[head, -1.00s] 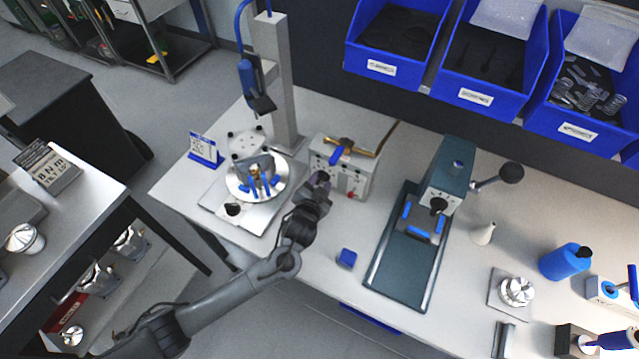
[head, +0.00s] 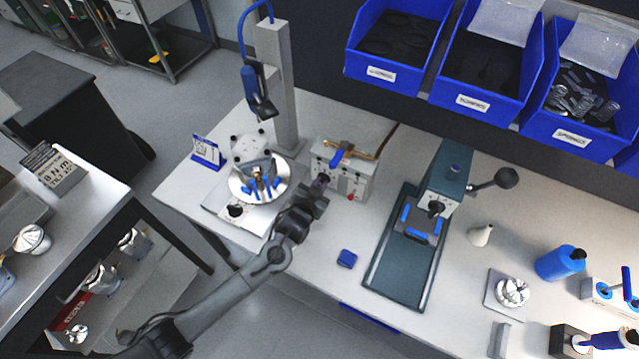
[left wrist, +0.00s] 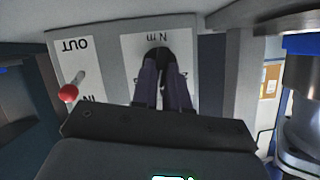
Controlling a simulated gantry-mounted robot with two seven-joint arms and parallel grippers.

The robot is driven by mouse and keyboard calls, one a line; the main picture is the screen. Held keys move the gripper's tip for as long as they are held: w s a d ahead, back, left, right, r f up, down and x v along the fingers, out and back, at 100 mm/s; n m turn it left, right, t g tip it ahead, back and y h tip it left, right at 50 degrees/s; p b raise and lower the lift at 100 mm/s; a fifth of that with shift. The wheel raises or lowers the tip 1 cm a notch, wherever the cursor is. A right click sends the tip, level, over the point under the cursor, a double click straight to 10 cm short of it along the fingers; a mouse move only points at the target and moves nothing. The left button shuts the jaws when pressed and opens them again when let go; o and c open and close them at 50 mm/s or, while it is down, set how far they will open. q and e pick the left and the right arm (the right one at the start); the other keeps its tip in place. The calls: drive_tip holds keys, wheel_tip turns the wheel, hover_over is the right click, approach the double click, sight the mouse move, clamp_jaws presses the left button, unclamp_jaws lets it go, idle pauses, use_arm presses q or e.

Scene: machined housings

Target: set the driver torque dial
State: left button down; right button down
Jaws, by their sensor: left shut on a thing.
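The pale grey control box (head: 357,181) stands on the bench beside the driver's post. In the left wrist view its front (left wrist: 112,55) carries an upside-down "N m" label around the black torque dial (left wrist: 158,54). My left gripper (left wrist: 163,72) is shut on the dial, its two dark fingers on either side of the knob. The fingers hide most of the dial and its scale, so its setting cannot be read. In the head view my left gripper (head: 321,182) reaches the box's front. The blue and black driver (head: 256,92) hangs from its post. My right gripper is not in view.
A red-tipped toggle (left wrist: 68,92) marked OUT and IN sits beside the dial. A housing on a round fixture (head: 254,160) stands left of the box. A green press (head: 446,180) stands right, with a small blue block (head: 347,258) before it.

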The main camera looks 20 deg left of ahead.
use_arm(q)
drive_tip(key=shift+a+n+h+p, duration=0.25)
drive_tip(key=shift+n+h+p, duration=0.5)
drive_tip(key=shift+n, duration=0.25)
drive_tip(key=shift+f, duration=0.1)
drive_tip(key=c, duration=1.1)
unclamp_jaws()
drive_tip(key=shift+w, duration=0.1)
drive_tip(key=shift+c, duration=0.2)
drive_tip(key=p+v, duration=0.1)
drive_tip(key=v, duration=0.9)
drive_tip(key=shift+s+r, duration=0.3)
drive_tip(key=shift+s, duration=0.05)
